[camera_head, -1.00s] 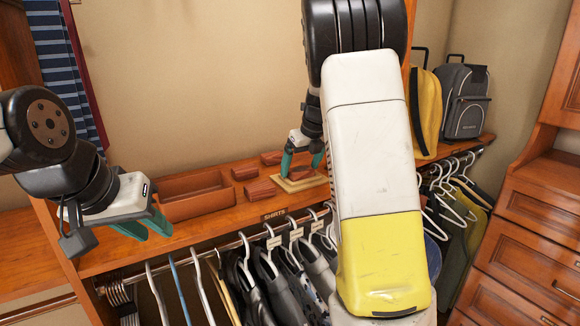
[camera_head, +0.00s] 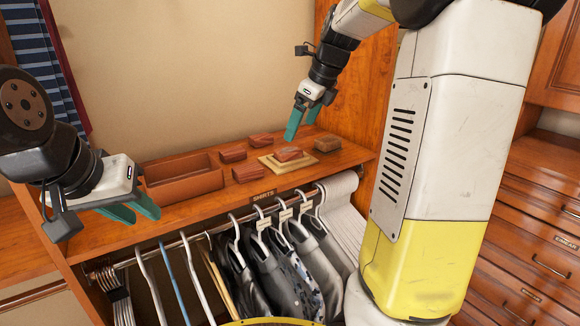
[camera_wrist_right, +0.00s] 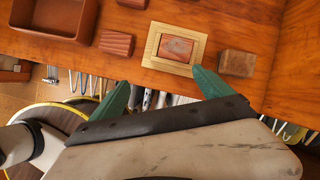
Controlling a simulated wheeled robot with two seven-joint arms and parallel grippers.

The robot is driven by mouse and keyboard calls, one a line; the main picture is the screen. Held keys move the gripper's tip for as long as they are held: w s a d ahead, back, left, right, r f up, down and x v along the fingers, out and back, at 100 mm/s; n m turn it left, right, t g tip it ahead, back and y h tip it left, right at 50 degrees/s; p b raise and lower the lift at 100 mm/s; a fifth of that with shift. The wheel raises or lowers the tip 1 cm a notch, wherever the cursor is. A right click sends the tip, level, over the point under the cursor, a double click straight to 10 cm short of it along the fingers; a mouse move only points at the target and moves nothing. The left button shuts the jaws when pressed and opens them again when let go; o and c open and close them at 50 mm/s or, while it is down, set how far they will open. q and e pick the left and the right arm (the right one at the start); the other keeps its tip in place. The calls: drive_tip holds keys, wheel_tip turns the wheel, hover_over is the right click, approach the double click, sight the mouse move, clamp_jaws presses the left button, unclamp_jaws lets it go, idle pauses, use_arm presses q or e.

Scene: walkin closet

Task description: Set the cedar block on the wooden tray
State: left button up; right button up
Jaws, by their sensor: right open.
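A reddish cedar block (camera_head: 288,154) lies flat on the pale wooden tray (camera_head: 285,169), inside its rim. In the right wrist view the block (camera_wrist_right: 177,49) sits near the middle of the tray (camera_wrist_right: 150,50), apart from my fingers. My right gripper (camera_head: 301,124) is open and empty, above and just behind the tray in the head view; its spread green fingers (camera_wrist_right: 160,79) also show in the right wrist view. My left gripper (camera_head: 142,214) is at the left, in front of the shelf, its green fingers apart with nothing seen between them.
Similar reddish blocks (camera_head: 248,174), (camera_head: 233,154) and (camera_head: 261,140) lie left of and behind the tray. A browner block (camera_head: 327,143) lies to its right. An open reddish box (camera_head: 183,190) stands at the shelf's left. Hangers with clothes hang below the front edge.

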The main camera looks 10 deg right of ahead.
drive_tip(key=s+a+f+n+t, duration=0.1)
drive_tip(key=s+a+f+n, duration=0.1)
drive_tip(key=s+n, duration=1)
drive_tip(key=s+a+f+n+t, duration=0.1)
drive_tip(key=s+a+n, duration=0.3)
drive_tip(key=s+n, duration=0.8)
drive_tip(key=shift+f+n, duration=0.65)
drive_tip(key=shift+n, duration=1.05)
